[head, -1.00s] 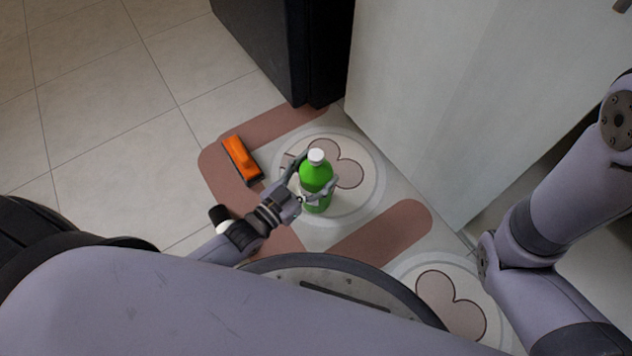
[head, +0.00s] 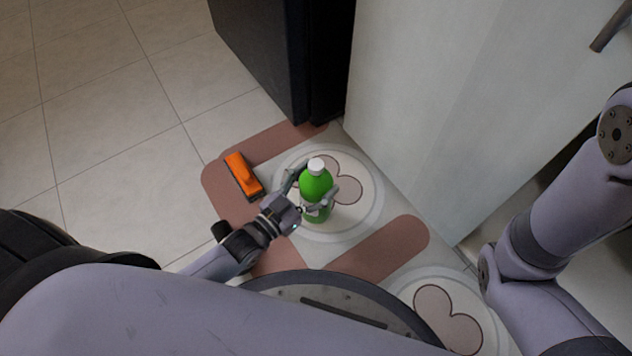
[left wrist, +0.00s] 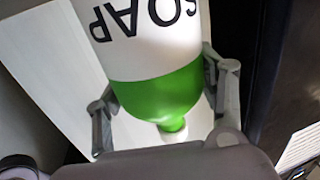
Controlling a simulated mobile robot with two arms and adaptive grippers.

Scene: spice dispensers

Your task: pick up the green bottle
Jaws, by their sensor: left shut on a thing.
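The green bottle (head: 316,182) has a white cap and is upright over the patterned mat in the head view. In the left wrist view the bottle (left wrist: 155,92) fills the middle, with a white label reading SOAP. My left gripper (head: 312,197) is shut on the bottle, with its fingers on either side of the body. The gripper's fingers also show in the left wrist view (left wrist: 165,100). Whether the bottle's base touches the mat is hard to tell. The right arm shows at the right of the head view, but its gripper is out of view.
An orange and black brush-like object (head: 243,175) lies on the mat (head: 385,250), left of the bottle. A white cabinet (head: 440,110) stands right and behind, and a dark cabinet (head: 275,60) stands behind. Tiled floor (head: 100,120) at the left is clear.

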